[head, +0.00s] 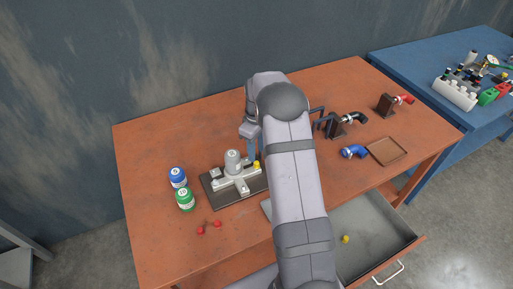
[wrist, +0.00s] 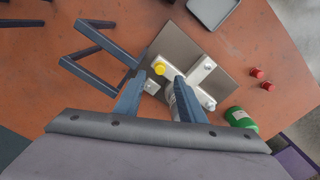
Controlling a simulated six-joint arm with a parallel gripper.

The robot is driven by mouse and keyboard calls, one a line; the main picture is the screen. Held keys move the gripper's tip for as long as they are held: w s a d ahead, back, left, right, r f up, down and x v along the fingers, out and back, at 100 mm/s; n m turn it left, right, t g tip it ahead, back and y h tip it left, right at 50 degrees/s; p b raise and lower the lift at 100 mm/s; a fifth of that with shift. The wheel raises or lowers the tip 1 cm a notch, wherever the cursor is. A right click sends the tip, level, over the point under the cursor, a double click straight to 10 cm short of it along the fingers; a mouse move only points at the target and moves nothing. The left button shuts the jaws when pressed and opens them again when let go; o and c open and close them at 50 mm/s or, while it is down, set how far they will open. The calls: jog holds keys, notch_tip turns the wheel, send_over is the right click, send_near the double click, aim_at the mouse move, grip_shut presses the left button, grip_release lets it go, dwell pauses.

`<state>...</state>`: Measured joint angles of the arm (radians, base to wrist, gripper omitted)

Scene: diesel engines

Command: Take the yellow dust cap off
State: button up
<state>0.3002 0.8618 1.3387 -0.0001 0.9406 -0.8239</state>
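The yellow dust cap (head: 256,165) sits on the right end of a pale metal fitting (head: 235,183) on a dark base plate (head: 216,196). In the wrist view the yellow cap (wrist: 159,68) shows just beyond and between the fingertips. My gripper (wrist: 158,82) is open, with its two blue-grey fingers apart and nothing held between them. In the head view my gripper (head: 252,153) points down close to the cap, partly hidden by my arm. Whether a finger touches the cap or fitting cannot be told.
An open drawer (head: 375,232) holds another yellow cap (head: 346,239). A dark frame (wrist: 90,58) stands near the plate. A brown tray (head: 387,150) sits right.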

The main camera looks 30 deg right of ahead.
aim_at(256, 162)
jog(key=shift+f+b, duration=1.7)
jog(key=shift+f, duration=1.45)
jog(key=shift+c, duration=0.6)
grip_shut()
